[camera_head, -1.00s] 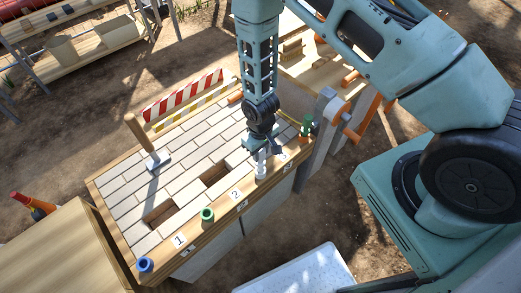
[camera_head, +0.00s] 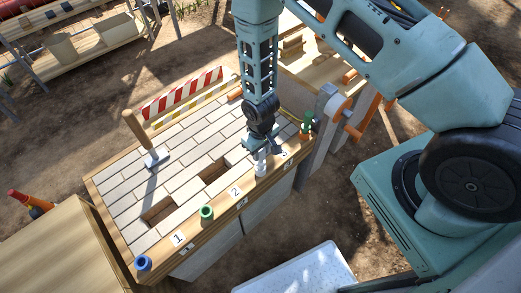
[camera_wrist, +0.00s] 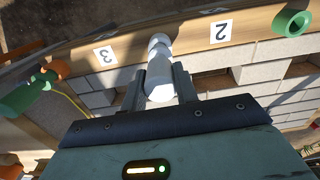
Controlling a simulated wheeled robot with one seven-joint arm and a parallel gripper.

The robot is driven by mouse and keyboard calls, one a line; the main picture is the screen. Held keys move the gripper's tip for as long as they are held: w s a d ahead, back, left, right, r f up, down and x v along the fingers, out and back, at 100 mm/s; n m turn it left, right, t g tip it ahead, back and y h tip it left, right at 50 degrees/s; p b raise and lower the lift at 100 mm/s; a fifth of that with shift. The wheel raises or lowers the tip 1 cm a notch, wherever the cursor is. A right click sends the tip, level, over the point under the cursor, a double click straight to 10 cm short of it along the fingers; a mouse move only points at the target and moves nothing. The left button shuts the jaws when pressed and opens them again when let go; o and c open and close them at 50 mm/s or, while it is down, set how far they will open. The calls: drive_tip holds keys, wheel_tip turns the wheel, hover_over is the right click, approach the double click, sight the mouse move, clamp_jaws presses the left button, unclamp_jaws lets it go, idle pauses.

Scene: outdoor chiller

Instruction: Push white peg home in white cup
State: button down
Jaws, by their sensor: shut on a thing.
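My gripper (camera_wrist: 158,86) is shut on the white peg (camera_wrist: 160,72), one finger on each side of it. The white cup (camera_wrist: 158,42) stands at the wooden ledge between the labels 2 and 3. The peg's far end lines up with the cup and meets it at its mouth. I cannot tell how deep the peg sits inside. In the head view my gripper (camera_head: 261,147) points down over the ledge, with the white cup (camera_head: 261,170) right below it. The peg is mostly hidden by the fingers there.
A green cup (camera_head: 207,212) and a blue cup (camera_head: 143,263) stand along the ledge to the left. A green piece (camera_head: 307,123) is at its right end. A trowel-like tool (camera_head: 154,157) stands on the brick top, which has two rectangular openings. A striped barrier (camera_head: 182,92) lines the back.

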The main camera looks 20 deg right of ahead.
drive_tip(key=shift+f+b, duration=0.4)
drive_tip(key=shift+f, duration=0.2)
drive_tip(key=c, duration=0.5)
unclamp_jaws()
drive_tip(key=shift+r, duration=0.1)
wheel_tip(320, 180, up, 7)
drive_tip(key=p, duration=0.5)
wheel_tip(320, 180, up, 17)
drive_tip(key=b, duration=0.3)
drive_tip(key=shift+r+b, duration=0.2)
drive_tip(key=shift+b, duration=0.2)
